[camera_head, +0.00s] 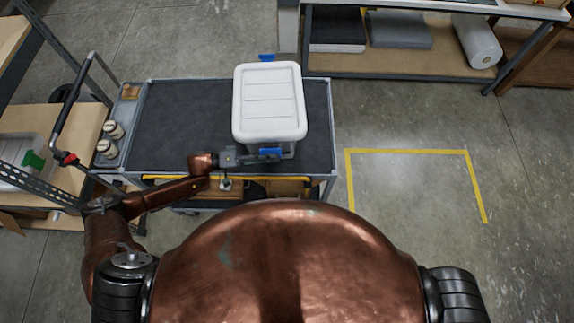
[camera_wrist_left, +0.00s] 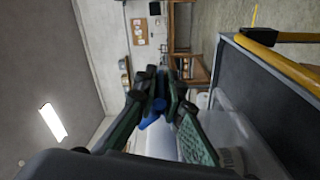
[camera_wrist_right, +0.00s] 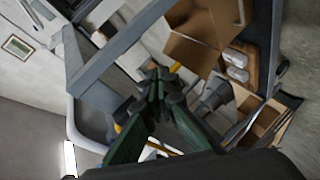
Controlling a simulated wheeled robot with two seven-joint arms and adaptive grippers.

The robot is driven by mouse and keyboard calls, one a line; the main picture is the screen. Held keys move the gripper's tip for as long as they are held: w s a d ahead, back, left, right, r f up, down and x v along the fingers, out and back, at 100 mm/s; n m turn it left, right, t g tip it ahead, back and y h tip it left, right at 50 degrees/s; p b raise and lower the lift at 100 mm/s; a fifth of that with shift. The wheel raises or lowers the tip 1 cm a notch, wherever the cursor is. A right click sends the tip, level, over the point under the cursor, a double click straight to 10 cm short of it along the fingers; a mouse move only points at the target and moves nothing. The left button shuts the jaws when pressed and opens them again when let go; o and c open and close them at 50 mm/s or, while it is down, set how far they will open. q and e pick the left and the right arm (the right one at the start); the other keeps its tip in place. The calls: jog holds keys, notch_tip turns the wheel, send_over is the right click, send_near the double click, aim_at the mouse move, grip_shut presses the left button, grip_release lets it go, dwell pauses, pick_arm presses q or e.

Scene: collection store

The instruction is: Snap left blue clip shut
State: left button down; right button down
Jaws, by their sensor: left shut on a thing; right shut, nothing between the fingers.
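A white lidded box (camera_head: 269,100) stands on the dark top of a cart. One blue clip (camera_head: 270,151) is at its near side, and another blue clip (camera_head: 267,57) sticks out at its far side. My left gripper (camera_head: 273,157) is at the near side of the box, shut on the near blue clip. In the left wrist view, blue (camera_wrist_left: 153,116) shows at the left fingers (camera_wrist_left: 162,86), which hide part of the clip. Whether that clip is fully down cannot be told. My right gripper (camera_wrist_right: 156,84) is shut and empty, outside the head view.
The cart (camera_head: 180,115) has bare top on both sides of the box, a yellow bar along its near edge and small jars (camera_head: 108,148) at its left end. A shelf (camera_head: 430,62) stands behind. Open floor (camera_head: 410,190) with yellow tape lies right.

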aim_at(281, 158)
pick_arm(q)
jog(key=shift+w+r, duration=0.1)
jog(key=shift+r, duration=0.05)
pick_arm(e)
jog(key=a+r+n+t+y, duration=0.2)
jog(key=a+r+n+y, duration=0.25)
jog(key=r, duration=0.75)
jog(key=a+r+n+t+y, duration=0.1)
jog(key=a+r+n+y, duration=0.35)
jog(key=r, duration=0.65)
jog(key=w+a+r+h, duration=0.1)
jog(key=w+a+r, duration=0.2)
jog(key=w+a, duration=0.6)
jog(key=shift+w+a+n+h, duration=0.3)
jog(key=shift+w+h, duration=0.1)
jog(key=shift+w, duration=0.2)
jog(key=shift+r, duration=0.15)
jog(key=shift+w+a+r, duration=0.25)
jog(key=shift+w+r, duration=0.1)
jog(key=shift+w, duration=0.1)
pick_arm(q)
jog(key=c, duration=2.4)
grip_release()
jog(key=o, duration=0.4)
